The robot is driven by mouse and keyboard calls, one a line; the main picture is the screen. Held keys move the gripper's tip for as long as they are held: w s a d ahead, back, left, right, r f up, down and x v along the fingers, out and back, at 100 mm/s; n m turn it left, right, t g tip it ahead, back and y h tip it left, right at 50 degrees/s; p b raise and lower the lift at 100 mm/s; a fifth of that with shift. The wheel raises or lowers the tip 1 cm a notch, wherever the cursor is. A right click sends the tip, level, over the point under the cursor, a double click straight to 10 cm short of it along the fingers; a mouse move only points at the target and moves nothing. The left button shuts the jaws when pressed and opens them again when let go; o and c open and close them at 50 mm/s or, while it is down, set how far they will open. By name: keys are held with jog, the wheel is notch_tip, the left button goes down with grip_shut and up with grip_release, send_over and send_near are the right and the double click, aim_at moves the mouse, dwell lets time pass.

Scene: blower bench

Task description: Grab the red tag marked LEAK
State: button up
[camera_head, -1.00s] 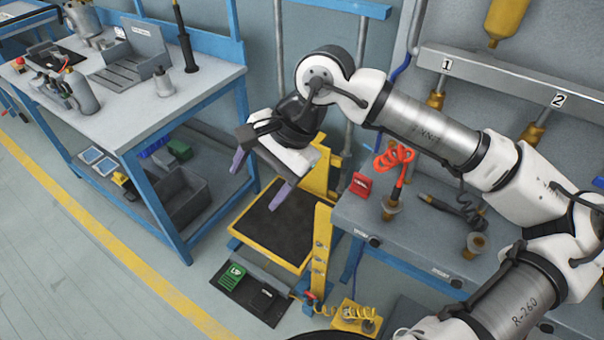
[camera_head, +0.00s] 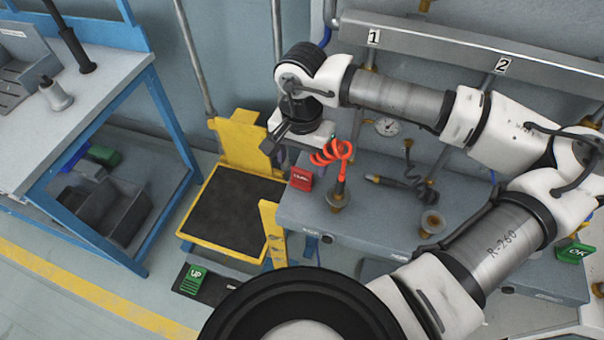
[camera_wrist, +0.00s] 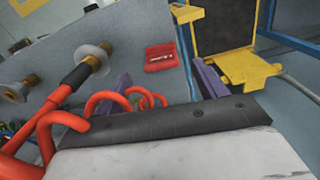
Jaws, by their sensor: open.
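The red tag (camera_head: 301,179) with white lettering stands on the grey bench near its left edge in the head view. It also shows in the wrist view (camera_wrist: 160,57), beyond my fingers and near the bench edge. My gripper (camera_head: 283,152) hangs above and behind the tag in the head view, apart from it. In the wrist view my gripper's purple fingers (camera_wrist: 166,80) are spread wide with nothing between them. The lettering is too small to read surely.
A red coiled hose (camera_head: 332,152) with a brass fitting stands just right of the tag, and its coils pass close to my gripper in the wrist view. A yellow lift table (camera_head: 222,245) stands left of the bench (camera_head: 300,212). A green OK tag (camera_head: 575,252) sits at the right.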

aim_at(301, 171)
jog(key=shift+f+p, duration=1.05)
jog(key=shift+f, duration=2.1)
jog(key=c, duration=1.1)
jog(key=shift+o, duration=0.2)
jog(key=shift+r, duration=0.15)
